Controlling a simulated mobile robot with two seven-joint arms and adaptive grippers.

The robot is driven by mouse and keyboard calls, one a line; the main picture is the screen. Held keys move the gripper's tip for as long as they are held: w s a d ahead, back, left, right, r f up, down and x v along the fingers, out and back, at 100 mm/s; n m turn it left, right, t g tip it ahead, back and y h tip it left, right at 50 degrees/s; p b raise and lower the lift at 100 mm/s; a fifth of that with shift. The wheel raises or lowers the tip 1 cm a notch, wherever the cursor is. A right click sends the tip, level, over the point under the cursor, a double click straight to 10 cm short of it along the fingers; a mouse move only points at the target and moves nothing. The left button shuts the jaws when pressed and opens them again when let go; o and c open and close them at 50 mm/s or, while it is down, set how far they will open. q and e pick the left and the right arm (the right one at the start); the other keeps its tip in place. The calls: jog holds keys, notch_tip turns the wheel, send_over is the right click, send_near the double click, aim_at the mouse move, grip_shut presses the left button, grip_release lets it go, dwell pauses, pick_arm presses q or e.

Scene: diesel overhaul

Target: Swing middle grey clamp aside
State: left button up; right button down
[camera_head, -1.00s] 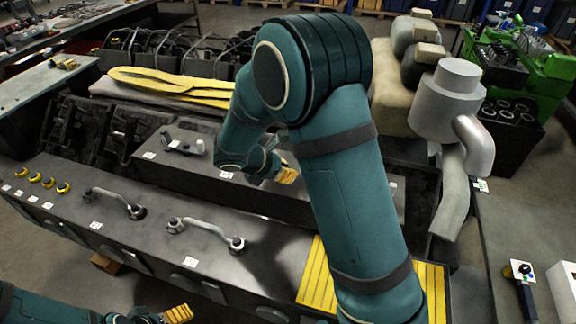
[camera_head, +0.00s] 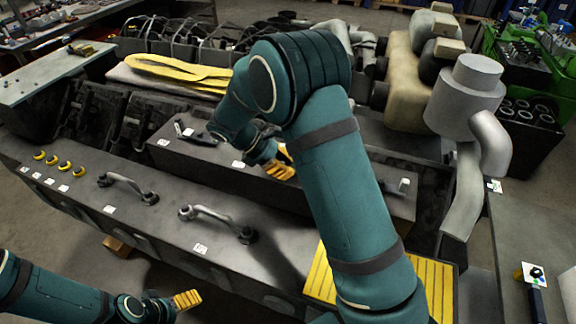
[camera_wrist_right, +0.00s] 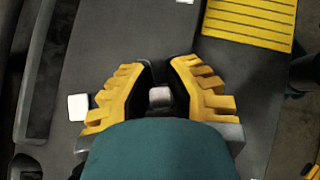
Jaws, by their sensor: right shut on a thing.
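My right gripper (camera_head: 281,168) is over the raised dark block (camera_head: 215,173) on the long bench, its yellow fingers near the block's middle. In the right wrist view the gripper (camera_wrist_right: 160,92) has its fingers around a small pale grey-pink piece (camera_wrist_right: 160,97), which appears to be the end of the middle grey clamp. The rest of that clamp is hidden by the fingers and my arm. A left clamp (camera_head: 187,131) and a right clamp (camera_head: 403,186) show on the same block. My left gripper (camera_head: 187,299) is at the lower left, away from the clamps; its finger gap is unclear.
Two pipe handles (camera_head: 127,187) (camera_head: 215,221) lie on the front ledge beside several yellow rings (camera_head: 52,160). A yellow ribbed mat (camera_head: 433,289) lies at right. A grey exhaust canister (camera_head: 466,97) stands at the back right.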

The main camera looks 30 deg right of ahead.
jog(key=shift+a, duration=0.1)
dwell(0.3)
jog(key=c, duration=1.2)
grip_release()
jog(key=shift+w+a+r, duration=0.1)
jog(key=v, duration=1.1)
jog(key=shift+w+a+r, duration=0.2)
jog(key=shift+a+r, duration=0.05)
jog(key=shift+a, duration=0.05)
